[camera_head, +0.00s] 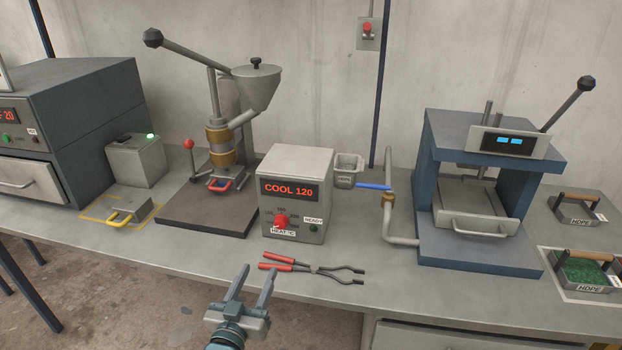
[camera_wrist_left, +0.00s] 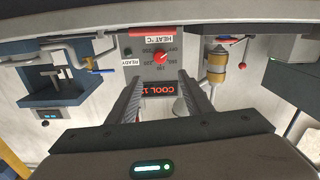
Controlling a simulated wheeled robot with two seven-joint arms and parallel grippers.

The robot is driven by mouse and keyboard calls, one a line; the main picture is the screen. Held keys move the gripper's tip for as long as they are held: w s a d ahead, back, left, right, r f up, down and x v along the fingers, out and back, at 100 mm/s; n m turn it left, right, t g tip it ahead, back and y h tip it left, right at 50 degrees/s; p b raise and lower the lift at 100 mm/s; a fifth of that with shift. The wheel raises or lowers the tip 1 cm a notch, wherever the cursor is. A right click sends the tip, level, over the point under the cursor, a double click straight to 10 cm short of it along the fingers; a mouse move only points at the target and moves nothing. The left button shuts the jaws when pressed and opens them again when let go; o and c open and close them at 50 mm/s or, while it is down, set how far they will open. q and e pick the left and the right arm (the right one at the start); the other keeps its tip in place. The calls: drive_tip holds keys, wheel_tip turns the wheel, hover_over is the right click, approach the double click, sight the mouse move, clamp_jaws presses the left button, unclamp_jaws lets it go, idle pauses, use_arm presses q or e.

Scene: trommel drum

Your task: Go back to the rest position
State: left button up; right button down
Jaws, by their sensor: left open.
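My left gripper (camera_head: 250,287) is open and empty, held in front of the bench's front edge, below the control box in the picture. In the left wrist view its two fingers (camera_wrist_left: 170,92) stand apart with nothing between them, and that view looks upside down at the control box (camera_wrist_left: 142,50). The grey control box (camera_head: 295,210) reads "COOL 120" and has a red knob. Red-handled tongs (camera_head: 310,268) lie on the bench in front of the box, apart from the gripper. My right gripper is not in view.
The grey bench (camera_head: 200,257) runs across the view. An injection press with a hopper (camera_head: 255,85) stands left of the box. A blue press (camera_head: 480,190) stands right, beside two HDPE trays (camera_head: 583,268). An oven (camera_head: 75,130) is far left. The floor in front is clear.

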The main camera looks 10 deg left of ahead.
use_arm(q)
drive_tip(key=s+d+f+m+g, duration=0.1)
drive_tip(key=s+f+m+g, duration=0.1)
drive_tip(key=s+f+g, duration=1.05)
drive_tip(key=s+f, duration=0.1)
drive_tip(key=s, duration=0.9)
drive_tip(key=s+f+g, duration=0.2)
drive_tip(key=s, duration=0.9)
wheel_tip(320, 180, down, 27)
drive_tip(key=s+a+f+m, duration=0.1)
drive_tip(key=s+f, duration=1.2)
drive_tip(key=f, duration=0.4)
drive_tip(key=shift+s+f, duration=0.15)
drive_tip(key=shift+f, duration=0.1)
drive_tip(key=shift+a+g, duration=0.1)
drive_tip(key=shift+g, duration=0.15)
